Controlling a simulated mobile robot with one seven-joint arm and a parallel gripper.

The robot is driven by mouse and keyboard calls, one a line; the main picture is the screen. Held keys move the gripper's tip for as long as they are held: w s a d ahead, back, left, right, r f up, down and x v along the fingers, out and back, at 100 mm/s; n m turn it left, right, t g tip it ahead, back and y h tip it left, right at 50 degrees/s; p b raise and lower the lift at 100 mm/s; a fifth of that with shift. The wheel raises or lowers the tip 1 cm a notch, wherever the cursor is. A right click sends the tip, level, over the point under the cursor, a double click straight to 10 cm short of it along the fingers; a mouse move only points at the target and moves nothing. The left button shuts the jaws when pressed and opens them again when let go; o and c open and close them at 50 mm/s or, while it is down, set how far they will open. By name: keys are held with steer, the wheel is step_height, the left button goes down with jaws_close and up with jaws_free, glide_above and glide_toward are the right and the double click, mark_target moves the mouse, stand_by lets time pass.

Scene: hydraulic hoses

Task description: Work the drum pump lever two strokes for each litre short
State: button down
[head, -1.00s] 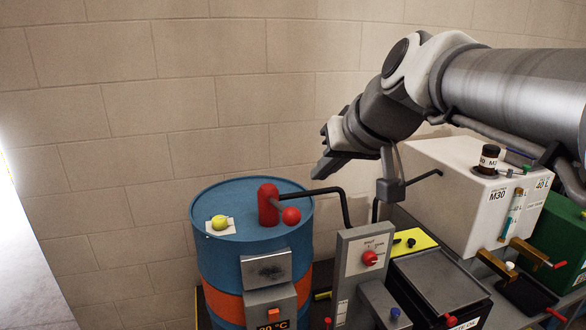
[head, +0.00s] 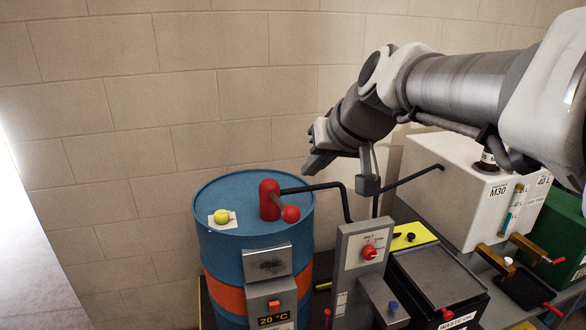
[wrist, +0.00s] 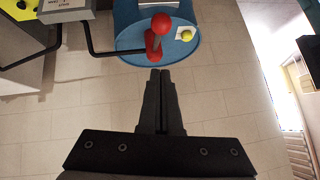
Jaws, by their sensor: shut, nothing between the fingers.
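The drum pump (head: 269,200) is a red body on top of a blue drum (head: 225,258) with an orange band. Its lever is a grey bar ending in a red ball knob (head: 291,214), which points toward the front right. In the wrist view the knob (wrist: 161,23) and the pump body (wrist: 152,44) show just beyond my fingertips. My gripper (head: 312,172) is shut and empty, in the air above and right of the pump, apart from the lever. The wrist view also shows the closed fingers (wrist: 160,72). The sight gauge (head: 513,208) on the white M30 tank (head: 455,195) is too small to read.
A yellow ball (head: 221,216) sits on a white pad on the drum. A black hose (head: 338,187) runs from the pump. A grey panel with a red selector knob (head: 369,252), a black waste oil box (head: 440,280) and a green tank (head: 562,240) stand to the right.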

glide_above(297, 215)
step_height(297, 215, down, 4)
step_height(297, 215, down, 4)
steer(key=shift+f, duration=0.1)
steer(key=shift+f, duration=0.2)
